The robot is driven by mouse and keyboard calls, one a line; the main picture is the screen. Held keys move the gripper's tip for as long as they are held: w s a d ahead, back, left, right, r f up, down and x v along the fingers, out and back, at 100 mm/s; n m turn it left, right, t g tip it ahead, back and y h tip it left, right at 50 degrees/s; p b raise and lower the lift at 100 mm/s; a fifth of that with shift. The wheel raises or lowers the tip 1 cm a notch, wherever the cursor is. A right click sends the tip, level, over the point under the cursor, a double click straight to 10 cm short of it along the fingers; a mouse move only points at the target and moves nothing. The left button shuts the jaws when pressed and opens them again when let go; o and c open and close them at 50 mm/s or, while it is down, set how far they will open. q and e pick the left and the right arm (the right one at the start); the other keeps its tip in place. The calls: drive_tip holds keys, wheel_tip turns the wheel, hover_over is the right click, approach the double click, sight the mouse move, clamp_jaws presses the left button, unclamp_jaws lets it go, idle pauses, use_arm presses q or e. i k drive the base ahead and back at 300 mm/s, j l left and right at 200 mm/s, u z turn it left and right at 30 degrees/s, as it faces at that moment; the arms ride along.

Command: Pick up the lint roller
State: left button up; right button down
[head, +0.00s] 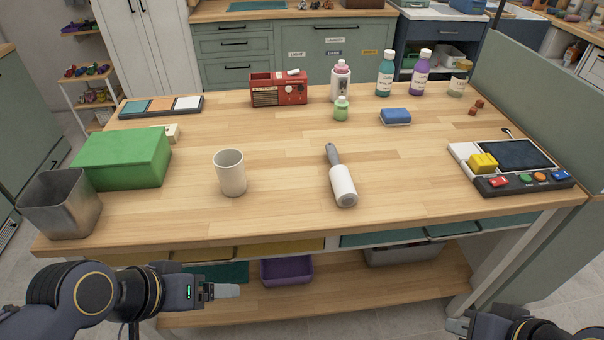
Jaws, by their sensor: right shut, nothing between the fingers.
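The lint roller (342,183) lies near the front middle of the wooden table. Its white cylinder points toward me and its grey handle points away, slightly left. My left gripper (222,291) is in front of the table's front edge, low and left of the lint roller, apart from it. Its fingers overlap in this view, so I cannot tell their gap. My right gripper (459,325) is at the bottom right, shut and empty, well away from the lint roller. Part of my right arm is cut off by the frame edge.
A beige cup (230,172) stands left of the lint roller. A green box (122,157) and metal bin (60,203) are at the left. A device with buttons (512,168) sits right. The table around the roller is clear.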

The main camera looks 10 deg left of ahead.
sight(346, 195)
drive_tip(key=i+u, duration=0.3)
drive_tip(key=u, duration=0.15)
drive_tip(key=i+l+u, duration=0.1)
drive_tip(key=i+u, duration=0.15)
drive_tip(key=u, duration=0.25)
